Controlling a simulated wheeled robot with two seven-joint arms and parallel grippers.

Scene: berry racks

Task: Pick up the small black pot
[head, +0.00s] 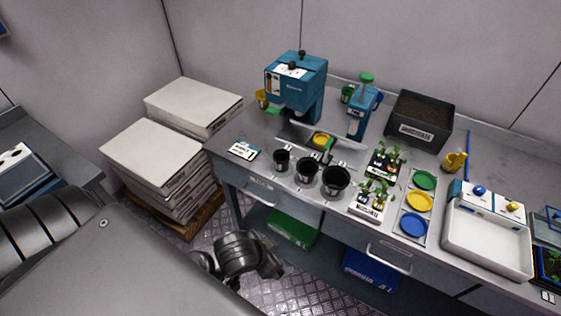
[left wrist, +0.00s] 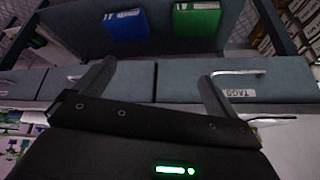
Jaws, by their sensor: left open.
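Three black pots stand in a row near the front edge of the grey bench, growing in size from left to right. The small black pot (head: 281,160) is the leftmost, upright, beside the middle pot (head: 307,170) and the large pot (head: 335,181). My left gripper (head: 270,266) is low in front of the bench, below and apart from the pots; its fingers are hard to make out in the head view. In the left wrist view its two fingers (left wrist: 157,75) are spread and empty, facing the drawer fronts. No pot shows there. My right gripper is not in view.
A label card (head: 243,150) lies left of the small pot. A blue machine (head: 296,85) stands behind, with seedling trays (head: 369,207) to the right. Drawer handles (head: 388,260) stick out from the bench front. Stacked white boxes (head: 160,152) stand at the left.

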